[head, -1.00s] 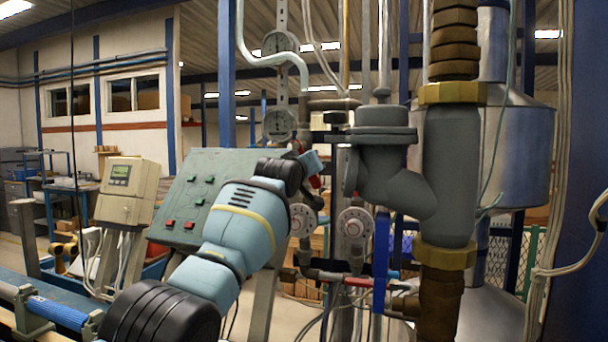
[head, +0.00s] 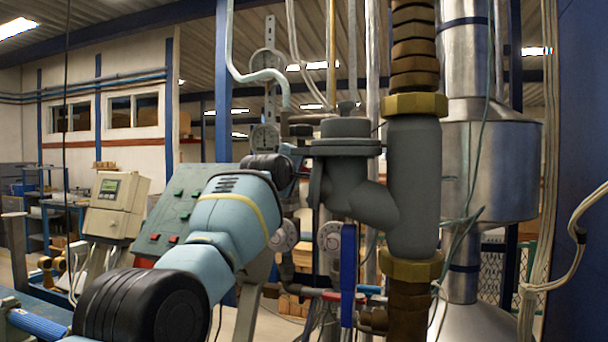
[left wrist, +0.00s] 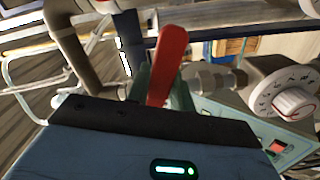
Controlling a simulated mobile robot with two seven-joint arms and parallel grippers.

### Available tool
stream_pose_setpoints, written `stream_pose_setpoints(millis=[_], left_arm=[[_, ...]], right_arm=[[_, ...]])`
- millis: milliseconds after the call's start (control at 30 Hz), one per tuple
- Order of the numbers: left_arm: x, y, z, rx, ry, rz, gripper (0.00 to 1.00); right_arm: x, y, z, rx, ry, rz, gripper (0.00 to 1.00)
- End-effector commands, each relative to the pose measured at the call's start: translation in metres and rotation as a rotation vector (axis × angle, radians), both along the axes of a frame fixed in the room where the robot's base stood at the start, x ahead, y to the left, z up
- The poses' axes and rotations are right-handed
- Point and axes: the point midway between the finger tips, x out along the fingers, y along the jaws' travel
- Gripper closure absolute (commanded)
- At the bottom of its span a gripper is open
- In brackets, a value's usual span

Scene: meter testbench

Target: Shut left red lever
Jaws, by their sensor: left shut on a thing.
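My left gripper (head: 290,168) is at the pipework in the head view, beyond my blue-and-black arm, which hides much of it. In the left wrist view the red lever (left wrist: 168,65) rises from between the fingers, and my left gripper (left wrist: 164,92) is shut on it. The lever stands nearly upright in that picture, tilted slightly right. Its lower part is hidden behind the dark edge of the gripper body. In the head view the held lever is hidden or too small to make out. My right gripper is not in view.
A round white dial (head: 331,236) and thick grey valve body (head: 346,165) stand close right of the gripper. A blue upright lever (head: 348,275) hangs below. A green button panel (head: 172,215) and beige meter box (head: 116,204) are left. A dial (left wrist: 284,90) shows in the wrist view.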

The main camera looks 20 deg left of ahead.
Motion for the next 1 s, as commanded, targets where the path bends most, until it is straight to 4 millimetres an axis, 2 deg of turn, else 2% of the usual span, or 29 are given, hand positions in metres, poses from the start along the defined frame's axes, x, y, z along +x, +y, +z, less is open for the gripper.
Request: stream_pose_setpoints(millis=[567,600,733,1000], left_arm=[[-0.0008,0.0032,0.0048,-0.040,-0.004,-0.002,1.00],[-0.0008,0.0033,0.0049,-0.040,-0.004,-0.002,0.75],[-0.0007,0.0033,0.0045,-0.038,-0.003,-0.002,0.58],[-0.0003,0.0035,0.0029,-0.035,-0.001,-0.001,0.55]], right_arm=[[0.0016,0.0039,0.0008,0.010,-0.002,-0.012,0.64],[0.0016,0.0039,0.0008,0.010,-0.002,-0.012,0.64],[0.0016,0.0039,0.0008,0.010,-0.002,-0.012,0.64],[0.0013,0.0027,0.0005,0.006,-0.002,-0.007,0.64]])
